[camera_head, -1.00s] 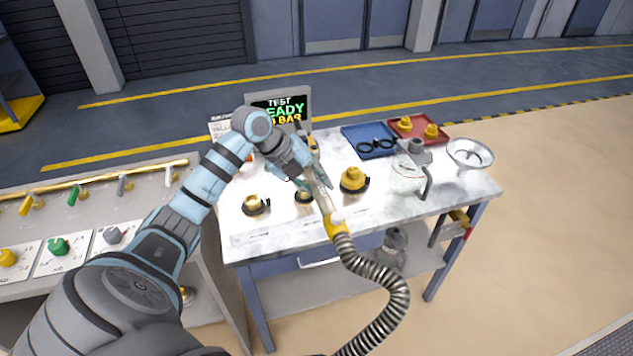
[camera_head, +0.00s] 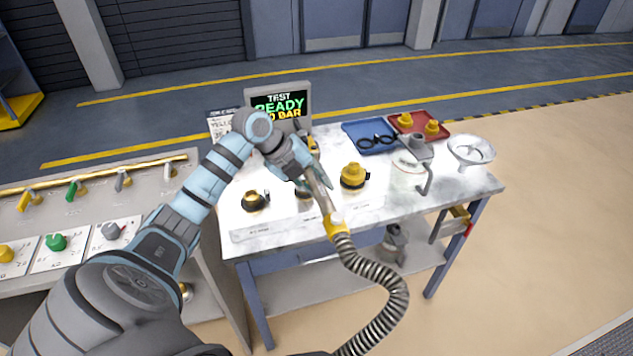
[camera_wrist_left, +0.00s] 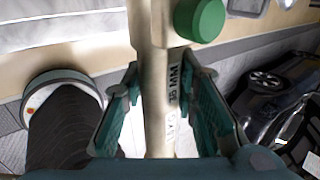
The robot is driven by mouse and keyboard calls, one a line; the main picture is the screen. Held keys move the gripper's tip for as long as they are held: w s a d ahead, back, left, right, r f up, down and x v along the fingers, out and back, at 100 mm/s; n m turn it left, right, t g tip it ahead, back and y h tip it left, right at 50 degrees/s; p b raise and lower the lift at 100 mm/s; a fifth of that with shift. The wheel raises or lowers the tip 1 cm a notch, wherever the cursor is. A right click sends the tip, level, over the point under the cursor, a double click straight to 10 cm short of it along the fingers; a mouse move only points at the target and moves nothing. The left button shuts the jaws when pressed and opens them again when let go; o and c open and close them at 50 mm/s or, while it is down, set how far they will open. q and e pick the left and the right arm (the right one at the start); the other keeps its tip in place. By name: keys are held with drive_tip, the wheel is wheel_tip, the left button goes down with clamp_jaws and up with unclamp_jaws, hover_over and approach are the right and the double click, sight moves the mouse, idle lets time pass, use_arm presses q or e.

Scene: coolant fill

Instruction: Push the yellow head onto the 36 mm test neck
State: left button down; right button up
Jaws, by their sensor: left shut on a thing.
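My left gripper (camera_head: 312,187) is shut on a pale metal filling wand (camera_head: 322,203) above the bench. The wand's lower end has a yellow collar (camera_head: 335,226) joined to a ribbed metal hose. In the left wrist view the wand (camera_wrist_left: 158,100) runs between both fingers; its printing ends in "MM". A green round part (camera_wrist_left: 200,18) shows beside the wand there. Three test necks stand on the bench: left (camera_head: 255,201), middle (camera_head: 304,192), partly behind the gripper, and right (camera_head: 353,176), gold with a dark ring. I cannot read which is 36 mm. My right gripper is out of view.
A screen (camera_head: 278,105) reading TEST READY stands behind. A blue tray (camera_head: 352,128), a red tray (camera_head: 440,117) with yellow parts, a jug-like vessel (camera_head: 418,150) and a white funnel bowl (camera_head: 471,152) occupy the right. The hose (camera_head: 385,270) hangs in front of the bench.

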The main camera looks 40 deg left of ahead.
use_arm(q)
drive_tip(key=shift+f+b, duration=0.55)
drive_tip(key=shift+f, duration=0.45)
drive_tip(key=c, duration=1.2)
unclamp_jaws()
drive_tip(key=v, duration=1.2)
